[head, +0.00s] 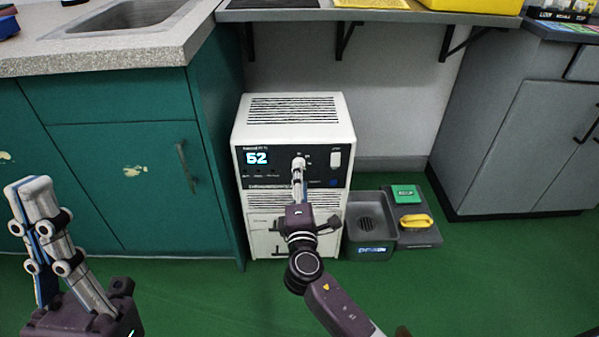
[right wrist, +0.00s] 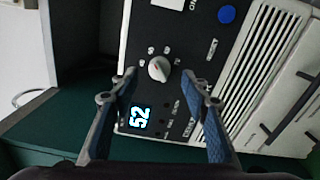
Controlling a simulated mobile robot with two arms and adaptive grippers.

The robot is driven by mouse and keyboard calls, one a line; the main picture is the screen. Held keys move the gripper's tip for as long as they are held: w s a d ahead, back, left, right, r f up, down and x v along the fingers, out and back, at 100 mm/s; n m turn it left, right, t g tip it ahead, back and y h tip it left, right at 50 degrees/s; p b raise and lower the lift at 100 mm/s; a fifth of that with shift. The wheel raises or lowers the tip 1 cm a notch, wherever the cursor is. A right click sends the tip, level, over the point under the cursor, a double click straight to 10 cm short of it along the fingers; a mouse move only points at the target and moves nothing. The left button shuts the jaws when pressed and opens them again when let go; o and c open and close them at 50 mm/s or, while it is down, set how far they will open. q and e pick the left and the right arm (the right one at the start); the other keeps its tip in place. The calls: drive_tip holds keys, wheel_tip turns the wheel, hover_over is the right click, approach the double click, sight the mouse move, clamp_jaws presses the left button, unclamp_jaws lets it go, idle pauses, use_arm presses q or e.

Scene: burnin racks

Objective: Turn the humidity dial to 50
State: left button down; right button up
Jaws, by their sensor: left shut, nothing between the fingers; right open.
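The white dehumidifier-like unit (head: 292,108) stands on the floor with a black front panel. Its lit display (head: 257,158) reads 52, and shows sideways in the right wrist view (right wrist: 140,118). The pale round humidity dial (right wrist: 159,68) has small marks around it. My right gripper (head: 299,168) is in front of the panel and covers the dial area in the head view. In the right wrist view its open fingers (right wrist: 160,80) are on either side of the dial's line, with gaps; contact is not visible. My left gripper (head: 32,186) is shut and empty at lower left.
Teal cabinets (head: 110,150) with a sink counter stand left of the unit, and a grey cabinet (head: 530,140) stands right. A shelf (head: 370,16) hangs above. A grey bin (head: 369,252) and a tray with a yellow handle (head: 416,220) sit on the floor beside the unit.

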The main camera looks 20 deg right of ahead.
drive_tip(key=v, duration=0.8)
